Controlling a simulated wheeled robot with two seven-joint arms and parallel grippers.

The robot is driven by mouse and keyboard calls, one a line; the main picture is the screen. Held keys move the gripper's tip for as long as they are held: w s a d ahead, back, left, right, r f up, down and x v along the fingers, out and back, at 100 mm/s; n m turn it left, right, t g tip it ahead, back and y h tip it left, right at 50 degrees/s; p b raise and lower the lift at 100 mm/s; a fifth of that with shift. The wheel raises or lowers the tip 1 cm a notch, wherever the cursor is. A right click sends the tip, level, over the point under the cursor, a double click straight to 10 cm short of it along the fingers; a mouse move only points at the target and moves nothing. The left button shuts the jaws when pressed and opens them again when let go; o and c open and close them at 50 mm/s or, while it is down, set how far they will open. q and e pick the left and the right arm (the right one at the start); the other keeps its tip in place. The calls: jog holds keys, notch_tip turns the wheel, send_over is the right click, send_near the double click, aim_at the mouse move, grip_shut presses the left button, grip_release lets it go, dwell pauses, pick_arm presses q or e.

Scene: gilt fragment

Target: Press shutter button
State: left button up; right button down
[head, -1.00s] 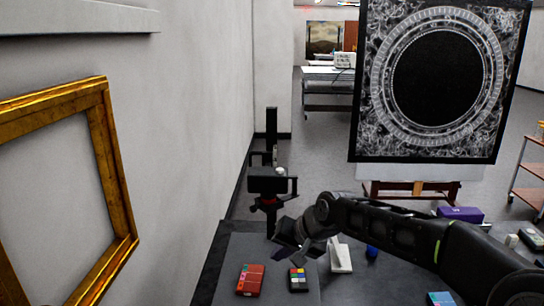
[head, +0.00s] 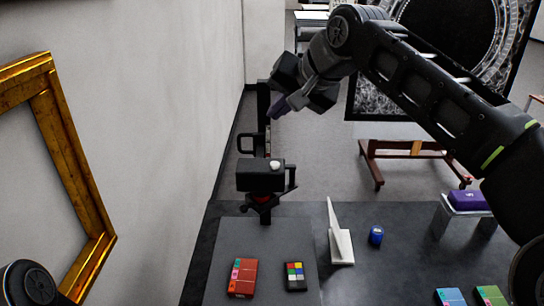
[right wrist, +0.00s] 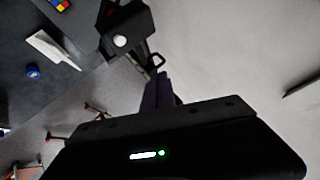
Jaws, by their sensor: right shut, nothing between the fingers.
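A black camera (head: 256,180) sits on a stand near the back left of the dark table in the head view. Its pale round shutter button (head: 275,164) is on the top at the right. The right wrist view also shows the camera (right wrist: 128,22) and the button (right wrist: 120,41), unobstructed. My right gripper (head: 278,108) is shut and empty. In the head view it appears above the camera, apart from it. Its dark fingers (right wrist: 160,90) point toward the camera side in the right wrist view. My left gripper is not in view.
A red box (head: 243,277) and a colour chart (head: 295,276) lie in front of the camera. A white wedge-shaped stand (head: 340,240), a blue jar (head: 376,236) and a purple box (head: 468,200) are to the right. A gilt frame (head: 72,165) hangs on the left wall.

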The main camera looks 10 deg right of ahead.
jog(key=b, duration=0.1)
send_over(277, 168)
notch_tip(277, 168, down, 7)
jog(key=shift+f, duration=0.2)
jog(key=shift+f+b, duration=0.7)
jog(key=shift+f, duration=0.05)
jog(key=shift+f, duration=0.1)
dwell(1.7)
jog(key=shift+f+b, duration=0.3)
jog(key=shift+b, duration=0.1)
jog(key=shift+f+b, duration=0.35)
jog(key=shift+f, duration=0.1)
dwell(0.5)
jog(key=shift+r, duration=0.15)
jog(key=shift+r+p, duration=0.75)
